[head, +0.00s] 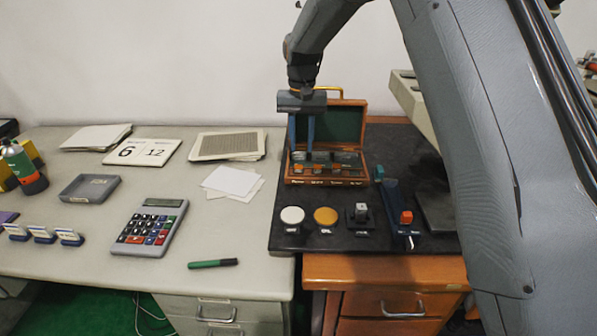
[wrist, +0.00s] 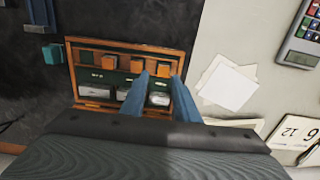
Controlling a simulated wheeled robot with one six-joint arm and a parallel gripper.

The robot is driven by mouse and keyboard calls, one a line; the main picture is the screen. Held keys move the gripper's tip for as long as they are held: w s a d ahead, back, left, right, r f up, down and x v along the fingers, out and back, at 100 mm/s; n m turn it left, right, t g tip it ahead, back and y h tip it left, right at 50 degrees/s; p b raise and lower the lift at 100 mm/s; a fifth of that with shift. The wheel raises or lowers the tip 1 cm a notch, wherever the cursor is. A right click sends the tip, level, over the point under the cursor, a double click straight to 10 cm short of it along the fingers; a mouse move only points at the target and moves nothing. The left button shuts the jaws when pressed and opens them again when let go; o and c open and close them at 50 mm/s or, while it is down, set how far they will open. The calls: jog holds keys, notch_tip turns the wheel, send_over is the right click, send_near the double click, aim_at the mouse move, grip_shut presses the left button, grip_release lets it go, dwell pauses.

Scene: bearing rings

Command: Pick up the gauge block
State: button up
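An open wooden case (head: 327,183) with a green lining stands on the black surface, its lid raised at the back. It also shows in the wrist view (wrist: 130,44). Several silvery gauge blocks lie in it, among them a wide block (wrist: 97,92) and a smaller block (wrist: 160,99). I cannot tell which one the task means. My gripper (head: 301,152) points down over the left part of the case. Its two blue fingers are apart in the wrist view (wrist: 160,76), with the smaller block seen between them and nothing visibly gripped. Fingertip contact is unclear.
In front of the case are a white disc (head: 292,216), a yellow disc (head: 325,217), a grey block on a black base (head: 361,212) and a blue device with a red knob (head: 397,205). Paper sheets (head: 232,182) and a calculator (head: 150,227) lie to the left.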

aim_at(298, 167)
jog(key=shift+w+a+f, duration=0.15)
jog(key=shift+a+f, duration=0.05)
jog(key=shift+a, duration=0.1)
jog(key=shift+w+a+f+p, duration=0.1)
jog(key=shift+f+p, duration=0.7)
jog(key=shift+f, duration=1.05)
jog(key=shift+w+a+f+p, duration=0.1)
jog(key=shift+f+p, duration=0.65)
jog(key=shift+f, duration=1.1)
grip_shut()
